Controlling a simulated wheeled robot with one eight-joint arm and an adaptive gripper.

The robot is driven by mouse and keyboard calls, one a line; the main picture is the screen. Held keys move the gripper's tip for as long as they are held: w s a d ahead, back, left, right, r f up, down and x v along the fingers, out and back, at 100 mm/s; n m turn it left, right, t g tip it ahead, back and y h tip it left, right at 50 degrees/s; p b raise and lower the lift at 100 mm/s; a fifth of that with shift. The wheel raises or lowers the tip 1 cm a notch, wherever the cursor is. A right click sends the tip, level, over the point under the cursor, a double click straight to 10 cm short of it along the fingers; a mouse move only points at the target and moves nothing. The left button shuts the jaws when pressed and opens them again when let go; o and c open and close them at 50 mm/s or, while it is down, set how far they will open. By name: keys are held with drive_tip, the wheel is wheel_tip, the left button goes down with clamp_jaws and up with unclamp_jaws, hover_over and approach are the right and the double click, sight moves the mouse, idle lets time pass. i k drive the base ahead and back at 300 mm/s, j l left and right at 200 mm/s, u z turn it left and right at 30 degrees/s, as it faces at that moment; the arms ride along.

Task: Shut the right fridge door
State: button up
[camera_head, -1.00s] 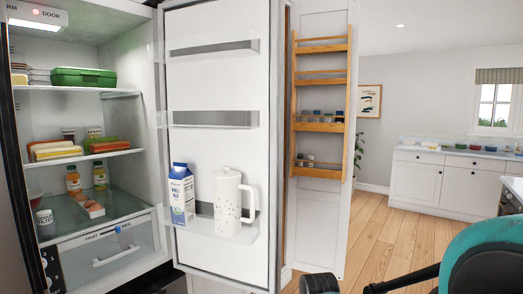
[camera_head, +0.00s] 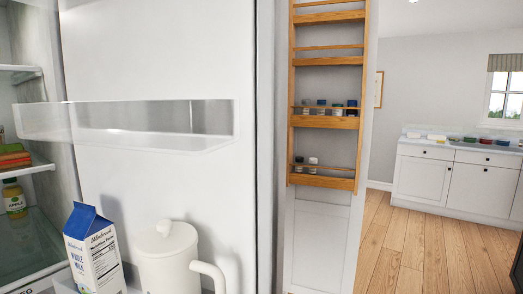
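The right fridge door (camera_head: 150,60) stands open and its inner face fills the left and middle of the view, very close to me. A clear door shelf (camera_head: 130,122) crosses it. Lower down, a blue and white milk carton (camera_head: 95,255) and a white lidded pitcher (camera_head: 168,262) stand in a lower door shelf, cut off by the bottom edge. The fridge interior shows at the far left, with a glass shelf (camera_head: 30,240). My gripper is not in view.
Beyond the fridge door, a white cupboard door (camera_head: 322,235) with a wooden spice rack (camera_head: 327,122) stands open. White base cabinets (camera_head: 450,185) line the back wall under a window (camera_head: 502,98). Wooden floor (camera_head: 400,250) lies clear at the right.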

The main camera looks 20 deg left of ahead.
sight(172, 110)
drive_tip(key=i+l, duration=0.1)
drive_tip(key=i, duration=1.25)
drive_tip(key=i+u, duration=0.25)
drive_tip(key=u, duration=0.2)
drive_tip(key=i+l+u, duration=0.15)
drive_tip(key=u, duration=0.3)
drive_tip(key=i+l+u, duration=0.25)
drive_tip(key=u, duration=0.2)
drive_tip(key=i+u, duration=0.1)
drive_tip(key=u, duration=2.7)
drive_tip(key=k+l+z, duration=0.1)
drive_tip(key=k, duration=0.3)
drive_tip(key=k+l+z, duration=0.15)
drive_tip(key=k+l, duration=0.2)
drive_tip(key=k, duration=0.1)
